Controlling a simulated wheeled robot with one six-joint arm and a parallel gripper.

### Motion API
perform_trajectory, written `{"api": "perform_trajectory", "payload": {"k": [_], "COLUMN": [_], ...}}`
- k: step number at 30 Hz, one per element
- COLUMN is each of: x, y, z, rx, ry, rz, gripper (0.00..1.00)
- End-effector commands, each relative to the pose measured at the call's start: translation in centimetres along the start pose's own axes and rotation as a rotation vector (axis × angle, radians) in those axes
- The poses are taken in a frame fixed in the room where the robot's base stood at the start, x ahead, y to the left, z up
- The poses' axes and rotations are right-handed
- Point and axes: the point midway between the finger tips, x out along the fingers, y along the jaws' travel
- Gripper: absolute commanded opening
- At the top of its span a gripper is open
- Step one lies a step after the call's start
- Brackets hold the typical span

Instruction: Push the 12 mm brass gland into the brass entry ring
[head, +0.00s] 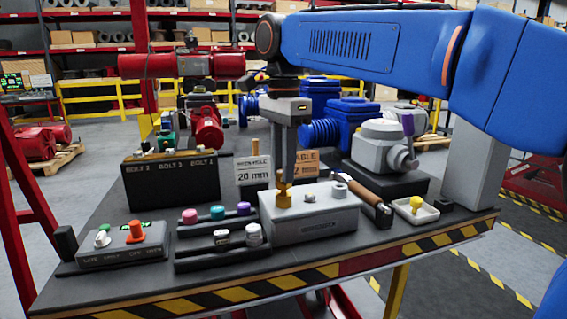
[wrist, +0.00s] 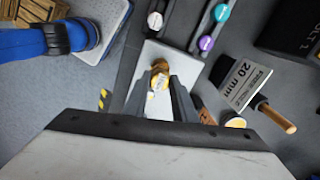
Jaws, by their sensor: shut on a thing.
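My gripper (head: 284,178) points straight down and is shut on the brass gland (head: 284,188), over the left part of the grey box (head: 325,222). The brass entry ring (head: 283,203) appears to be the lower brass part on the box top, right under the gland. The two meet in one brass shape, so I cannot tell how deep the gland sits. In the wrist view the gland (wrist: 159,73) shows between the fingertips above the pale box (wrist: 152,52), and the fingers hide part of it.
A grey ring (head: 340,190) stands on the box's right end. To the left are racks with coloured caps (head: 217,212) and a switch box (head: 122,246). Behind stand a 20 mm sign (head: 253,172) and a black bolt bin (head: 172,182). A brown-handled tool (head: 367,196) and white dish (head: 415,209) lie right.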

Motion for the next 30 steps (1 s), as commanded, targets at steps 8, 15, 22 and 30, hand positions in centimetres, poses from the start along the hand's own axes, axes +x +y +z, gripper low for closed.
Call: {"api": "perform_trajectory", "payload": {"k": [8,15,22,30], "x": [0.6,1.1,1.5,1.7], "y": [0.0,0.0,0.0,0.0], "z": [0.0,0.0,0.0,0.0], "rx": [0.000,0.000,0.000,0.000], "ry": [0.000,0.000,0.000,0.000], "rz": [0.000,0.001,0.000,-0.001], "gripper": [0.02,0.02,0.02,0.46]}}
